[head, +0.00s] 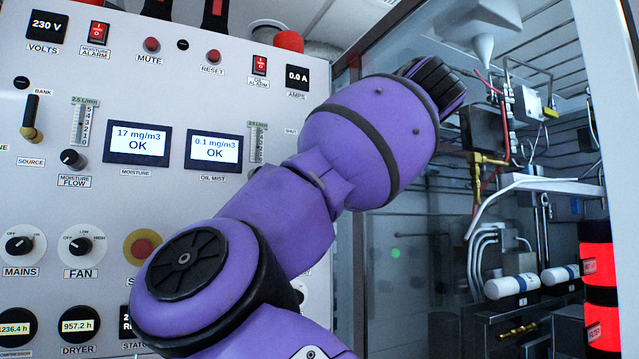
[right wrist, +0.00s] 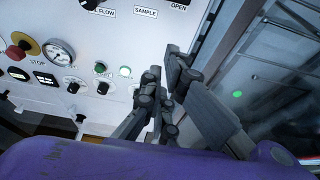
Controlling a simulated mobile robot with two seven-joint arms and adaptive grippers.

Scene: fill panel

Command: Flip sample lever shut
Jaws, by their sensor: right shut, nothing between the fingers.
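The sample lever itself does not show. Its SAMPLE label (right wrist: 146,12) and OPEN label (right wrist: 180,5) are at the top edge of the right wrist view. In the head view the SHUT label (head: 291,131) shows just above my purple arm, which covers the panel below it. My right gripper (right wrist: 165,75) is shut and empty, in front of the panel's right edge and below those labels in the right wrist view. I cannot tell whether it touches anything. In the head view its fingers are hidden. My left gripper is not in view.
The white panel (head: 225,70) carries switches, displays and knobs, including a brass-tipped source lever (head: 32,118). A pressure gauge (right wrist: 59,52) and a red stop button (right wrist: 16,53) show in the wrist view. A glass-fronted cabinet with pipes (head: 515,287) stands right.

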